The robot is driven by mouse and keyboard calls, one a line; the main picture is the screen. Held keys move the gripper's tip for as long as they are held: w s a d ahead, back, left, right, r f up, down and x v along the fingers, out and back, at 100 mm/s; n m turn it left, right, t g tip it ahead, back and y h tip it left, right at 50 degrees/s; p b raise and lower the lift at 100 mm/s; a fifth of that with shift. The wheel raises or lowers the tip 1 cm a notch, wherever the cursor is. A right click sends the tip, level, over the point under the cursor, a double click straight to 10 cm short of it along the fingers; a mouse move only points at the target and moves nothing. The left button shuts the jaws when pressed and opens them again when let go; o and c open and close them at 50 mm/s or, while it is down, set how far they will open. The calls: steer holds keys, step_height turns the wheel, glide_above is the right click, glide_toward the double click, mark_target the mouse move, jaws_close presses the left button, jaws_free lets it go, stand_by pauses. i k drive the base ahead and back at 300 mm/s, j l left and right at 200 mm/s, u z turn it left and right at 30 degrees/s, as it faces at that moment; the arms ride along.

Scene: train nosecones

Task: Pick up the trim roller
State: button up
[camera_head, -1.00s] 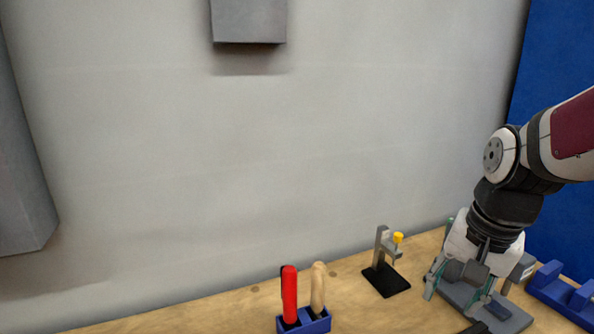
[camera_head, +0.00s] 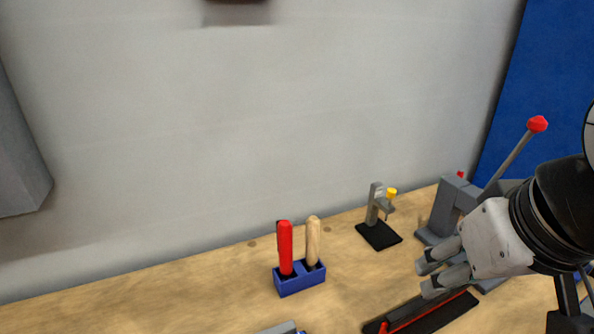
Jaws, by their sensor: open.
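A blue holder (camera_head: 300,281) stands on the wooden bench and carries two upright handled tools. One has a red handle (camera_head: 285,248), the other a pale wooden handle (camera_head: 313,240). Their lower ends are hidden in the holder, so I cannot tell which one is the trim roller. My gripper (camera_head: 427,277) is at the right, its fingers pointing left towards the holder. It is open and empty, well apart from both handles.
A small grey stand with a yellow knob (camera_head: 377,209) sits on a black base behind. A grey lever press with a red knob (camera_head: 537,124) is behind my gripper. A black and red tool (camera_head: 421,313) lies below it. The bench (camera_head: 180,290) left of the holder is clear.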

mark_target(313, 224)
steer(key=k+j+u, duration=0.2)
steer(key=k+u, duration=0.15)
steer(key=k+j+u, duration=0.35)
steer(key=k, duration=0.1)
